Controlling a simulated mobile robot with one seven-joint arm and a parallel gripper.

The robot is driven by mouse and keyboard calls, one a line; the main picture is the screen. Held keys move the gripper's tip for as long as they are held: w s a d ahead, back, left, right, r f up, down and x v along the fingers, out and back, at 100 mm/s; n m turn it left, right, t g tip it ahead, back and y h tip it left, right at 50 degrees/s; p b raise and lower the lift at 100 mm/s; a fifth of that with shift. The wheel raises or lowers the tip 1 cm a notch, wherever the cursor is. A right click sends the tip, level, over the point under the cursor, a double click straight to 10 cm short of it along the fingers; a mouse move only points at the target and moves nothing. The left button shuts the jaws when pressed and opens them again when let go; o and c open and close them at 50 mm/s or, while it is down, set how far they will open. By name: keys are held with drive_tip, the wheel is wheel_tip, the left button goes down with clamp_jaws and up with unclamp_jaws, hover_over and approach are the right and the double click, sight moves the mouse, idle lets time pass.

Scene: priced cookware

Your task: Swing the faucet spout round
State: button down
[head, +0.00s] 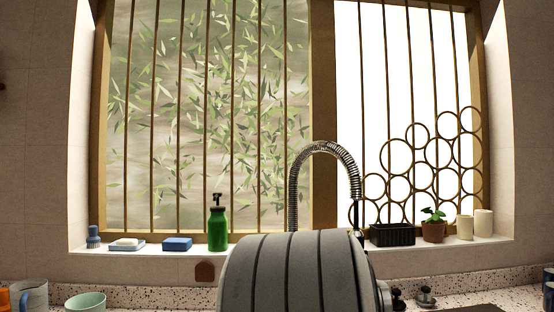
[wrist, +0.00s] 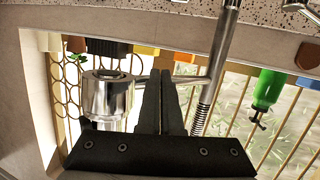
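The faucet spout (head: 326,148) is a coiled chrome arch in front of the window in the head view. My grey arm hides its lower part. In the wrist view, which is upside down, the chrome spray head (wrist: 106,97) is left of my gripper (wrist: 161,76) and the coiled riser (wrist: 213,85) is to the right. A thin bar runs between them, behind my fingers. The two dark fingers lie close together with nothing seen between them. I cannot tell whether they touch the bar. My gripper is hidden in the head view.
The sill holds a green soap bottle (head: 217,228), blue sponge (head: 177,244), soap dish (head: 127,245), brush (head: 93,237), black basket (head: 392,234), potted plant (head: 433,228) and candles (head: 482,223). A bowl (head: 86,302) and mugs stand at lower left on the speckled counter (head: 480,290).

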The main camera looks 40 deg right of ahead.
drive_tip(key=w+a+p+v, duration=0.1)
drive_tip(key=w+p+v, duration=0.1)
drive_tip(key=p+v, duration=0.8)
drive_tip(key=shift+s+a, duration=0.2)
drive_tip(key=shift+a, duration=0.4)
